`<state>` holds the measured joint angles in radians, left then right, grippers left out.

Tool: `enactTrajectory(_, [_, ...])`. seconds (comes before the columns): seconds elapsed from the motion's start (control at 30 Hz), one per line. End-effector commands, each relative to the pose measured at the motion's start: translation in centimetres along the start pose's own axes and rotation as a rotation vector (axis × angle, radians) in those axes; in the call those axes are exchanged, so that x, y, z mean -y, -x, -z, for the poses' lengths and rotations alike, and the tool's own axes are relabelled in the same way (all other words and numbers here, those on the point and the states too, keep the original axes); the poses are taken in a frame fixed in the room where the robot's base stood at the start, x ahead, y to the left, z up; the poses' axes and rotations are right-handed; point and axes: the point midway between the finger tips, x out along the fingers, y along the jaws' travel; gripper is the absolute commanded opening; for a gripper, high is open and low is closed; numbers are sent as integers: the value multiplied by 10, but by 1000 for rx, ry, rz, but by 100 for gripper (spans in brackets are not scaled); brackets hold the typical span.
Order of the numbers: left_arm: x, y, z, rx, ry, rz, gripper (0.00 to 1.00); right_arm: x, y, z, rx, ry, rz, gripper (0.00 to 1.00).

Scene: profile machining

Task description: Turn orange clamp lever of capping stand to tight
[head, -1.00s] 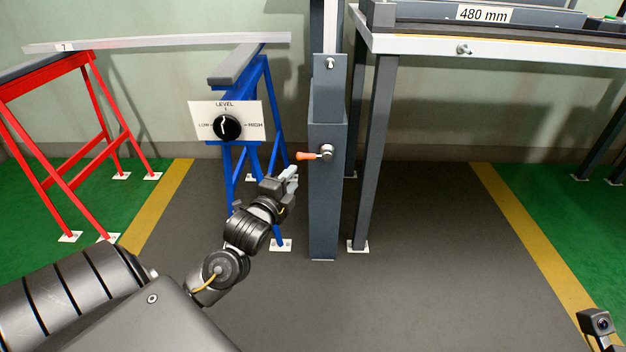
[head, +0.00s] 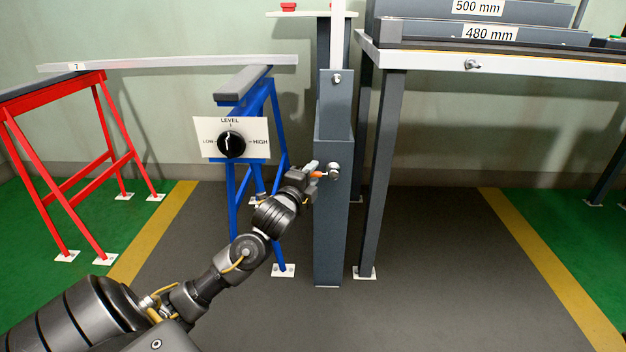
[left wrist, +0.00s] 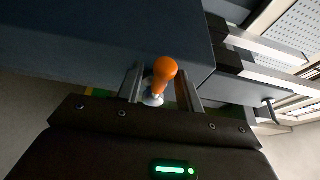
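The orange clamp lever (head: 317,174) sticks out to the left of its round silver hub (head: 333,172) on the front of the grey-blue capping stand post (head: 332,225). My left gripper (head: 312,170) is at the lever, in front of the post. In the left wrist view the orange knob (left wrist: 165,69) shows between the two fingers of my left gripper (left wrist: 160,88), with gaps on both sides. The gripper is open around the lever and not closed on it. The hub is partly hidden behind the knob there. My right gripper is out of view.
A LEVEL dial panel (head: 232,138) stands left of the post, by a blue trestle (head: 235,180). A red trestle (head: 60,160) is further left, with a long bar (head: 170,62) across both. A table leg (head: 378,170) stands close right of the post.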

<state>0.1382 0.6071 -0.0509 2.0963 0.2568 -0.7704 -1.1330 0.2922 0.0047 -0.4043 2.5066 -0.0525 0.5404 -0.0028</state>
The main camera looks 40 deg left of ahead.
Motion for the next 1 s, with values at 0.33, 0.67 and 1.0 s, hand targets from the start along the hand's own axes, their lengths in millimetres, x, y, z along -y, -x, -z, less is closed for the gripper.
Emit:
enactTrajectory(0.33, [0,-8,0,0,1,0,36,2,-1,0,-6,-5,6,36])
enactTrajectory(0.67, [0,-8,0,0,1,-1,1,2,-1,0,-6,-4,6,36])
enactTrajectory(1.0, [0,-8,2,-2,5,1,0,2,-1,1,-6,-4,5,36])
